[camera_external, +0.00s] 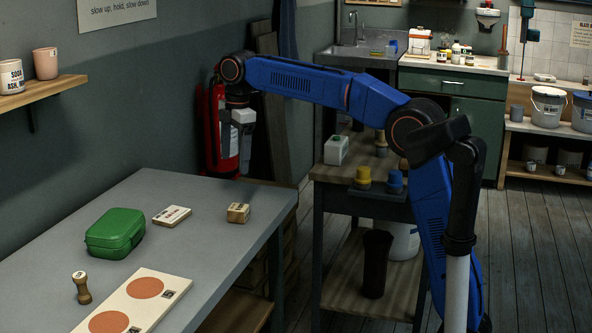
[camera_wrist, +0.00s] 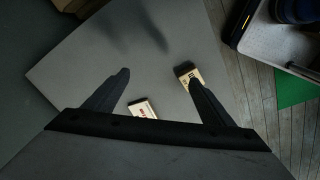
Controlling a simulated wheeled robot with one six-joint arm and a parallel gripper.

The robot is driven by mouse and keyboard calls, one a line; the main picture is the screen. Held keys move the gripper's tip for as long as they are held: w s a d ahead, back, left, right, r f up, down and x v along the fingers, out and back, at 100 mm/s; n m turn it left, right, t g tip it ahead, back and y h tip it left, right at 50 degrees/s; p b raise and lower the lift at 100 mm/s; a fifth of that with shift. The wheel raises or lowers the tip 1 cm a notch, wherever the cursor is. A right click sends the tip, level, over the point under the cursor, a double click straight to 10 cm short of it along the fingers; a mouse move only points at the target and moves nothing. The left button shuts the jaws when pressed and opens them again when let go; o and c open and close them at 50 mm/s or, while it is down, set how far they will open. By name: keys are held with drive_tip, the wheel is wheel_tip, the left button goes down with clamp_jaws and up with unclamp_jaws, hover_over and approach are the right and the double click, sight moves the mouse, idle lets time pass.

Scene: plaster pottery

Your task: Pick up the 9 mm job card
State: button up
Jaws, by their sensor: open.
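A flat pale card-like block (camera_external: 172,215) with dark print lies on the grey table, right of the green case. A smaller tan block (camera_external: 238,212) with dark marks stands to its right, near the table's right edge. I cannot read which bears 9 mm. In the wrist view the pale block (camera_wrist: 142,109) shows reddish print low between the fingers, partly cut off by my gripper body. The tan block (camera_wrist: 186,72) lies by the right finger, which partly hides it. My gripper (camera_wrist: 160,77) is open and empty. In the external view my gripper (camera_external: 237,150) hangs above the table's far end.
On the grey table (camera_external: 225,258) are a green case (camera_external: 115,233), a wooden knob-like stamp (camera_external: 82,288) and a pale board (camera_external: 165,287) with orange discs. A workbench (camera_external: 345,175) with pots stands to the right. A red extinguisher (camera_external: 215,140) hangs behind my gripper.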

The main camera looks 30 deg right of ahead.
drive_tip(key=w+a+f+n, duration=0.2)
drive_tip(key=a+n, duration=0.1)
drive_tip(key=a, duration=0.7)
drive_tip(key=n+g, duration=0.1)
drive_tip(key=n, duration=0.2)
approach(172, 214)
drive_tip(key=shift+w+a+f+h, duration=0.2)
drive_tip(key=shift+h, duration=0.1)
drive_tip(key=shift+a+f, duration=0.1)
drive_tip(key=shift+f, duration=3.7)
drive_tip(key=c, duration=1.2)
